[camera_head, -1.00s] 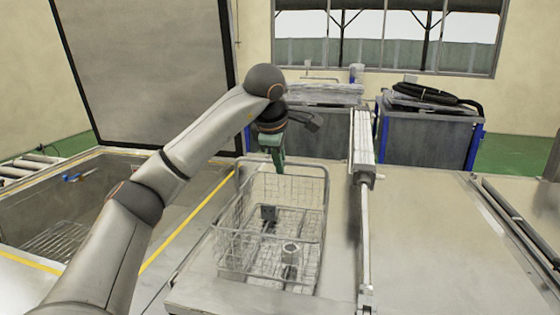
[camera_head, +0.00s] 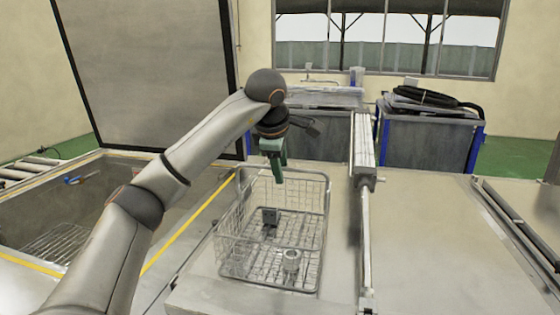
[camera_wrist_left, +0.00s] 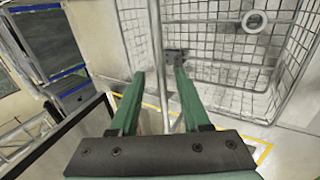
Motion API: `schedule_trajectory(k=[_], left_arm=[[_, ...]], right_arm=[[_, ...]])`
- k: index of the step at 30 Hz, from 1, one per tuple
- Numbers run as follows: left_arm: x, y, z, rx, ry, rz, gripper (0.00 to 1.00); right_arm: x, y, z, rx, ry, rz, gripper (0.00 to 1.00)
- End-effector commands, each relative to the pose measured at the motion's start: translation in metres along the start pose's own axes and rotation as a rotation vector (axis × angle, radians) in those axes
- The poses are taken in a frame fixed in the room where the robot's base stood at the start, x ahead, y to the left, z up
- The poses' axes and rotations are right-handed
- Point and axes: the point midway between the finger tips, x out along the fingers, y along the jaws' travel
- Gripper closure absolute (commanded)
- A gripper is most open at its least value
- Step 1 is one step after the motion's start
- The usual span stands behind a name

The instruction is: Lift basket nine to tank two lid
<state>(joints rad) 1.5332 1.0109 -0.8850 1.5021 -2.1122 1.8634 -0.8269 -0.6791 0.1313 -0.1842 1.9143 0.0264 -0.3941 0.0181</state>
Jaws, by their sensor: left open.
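A wire basket (camera_head: 262,245) stands on a flat metal lid (camera_head: 205,292) in the middle of the head view. I cannot read a number on either. The basket holds a pale ring-shaped part (camera_head: 291,259) and a small dark block (camera_head: 269,216). My left gripper (camera_head: 279,172), with green fingers, is at the basket's far rim. In the left wrist view my left gripper (camera_wrist_left: 160,78) is open, with a metal bar (camera_wrist_left: 157,45) running between its fingers and the basket mesh (camera_wrist_left: 215,72) to the right. My right gripper is not in view.
A vertical cylinder with a rod (camera_head: 365,215) stands just right of the basket. An open tank (camera_head: 75,215) lies at the left, edged in yellow. Blue-framed carts (camera_head: 428,140) stand behind. The metal surface (camera_head: 440,240) right of the rod is clear.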

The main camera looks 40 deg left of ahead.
Motion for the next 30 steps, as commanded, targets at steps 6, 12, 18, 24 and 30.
schedule_trajectory(k=[6,12,18,24,30], left_arm=[[-0.026,0.002,0.001,-0.001,-0.005,0.009,0.53],[-0.077,0.004,0.0,-0.001,-0.005,0.013,0.53],[-0.11,0.004,-0.001,-0.003,-0.004,0.011,0.53],[-0.125,0.002,-0.001,-0.002,-0.004,0.01,0.53],[-0.14,0.008,-0.001,-0.002,-0.005,0.008,0.53]], right_arm=[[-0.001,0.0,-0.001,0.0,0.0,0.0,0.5],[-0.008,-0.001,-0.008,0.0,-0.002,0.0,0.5],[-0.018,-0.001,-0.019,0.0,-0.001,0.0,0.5],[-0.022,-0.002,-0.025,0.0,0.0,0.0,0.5],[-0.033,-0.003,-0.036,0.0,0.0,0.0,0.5]])
